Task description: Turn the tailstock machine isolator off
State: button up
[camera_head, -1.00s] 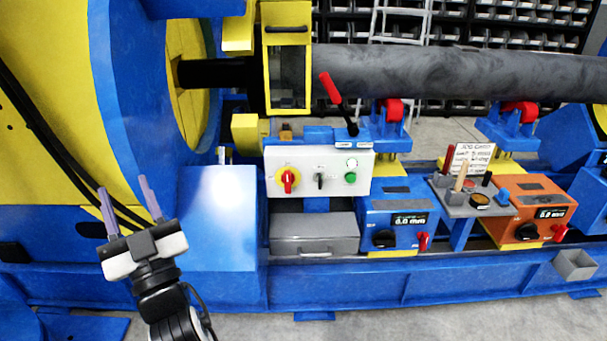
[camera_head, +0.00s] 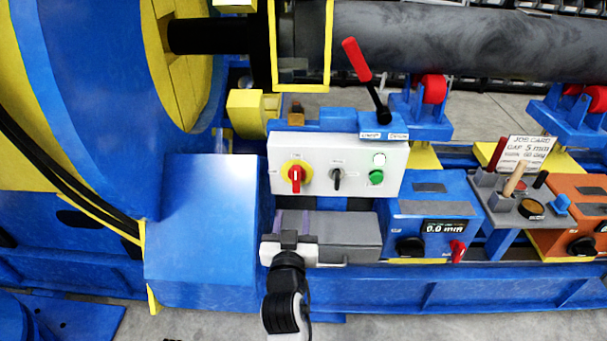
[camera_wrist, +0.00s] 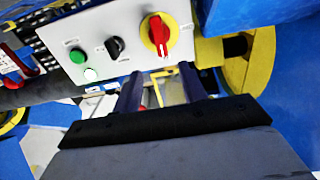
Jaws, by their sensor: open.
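A white control panel (camera_head: 385,163) carries a red rotary handle on a yellow round plate (camera_head: 295,174), which looks like an isolator. Its handle is roughly vertical; its label is too small to read. The isolator also shows in the wrist view (camera_wrist: 158,34), just beyond the fingers. A smaller red knob (camera_head: 457,251) is on the blue box to the right. My gripper (camera_head: 292,214) is open and empty, just below the panel in the head view, with its fingers partly hidden. In the wrist view, its two fingers (camera_wrist: 160,84) point towards the panel, apart from the isolator handle.
Beside the isolator are a black selector knob (camera_head: 337,175) and a green button (camera_head: 376,177). A red-handled lever (camera_head: 357,60) rises above the panel. A blue housing (camera_head: 205,225) stands close on the left.

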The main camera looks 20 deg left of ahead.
aim_at(296, 180)
jog(key=p+x, duration=0.2)
jog(key=x, duration=1.1)
jog(key=shift+w+a+p, duration=0.1)
jog(key=shift+w+p, duration=0.1)
jog(key=shift+p, duration=0.2)
grip_shut()
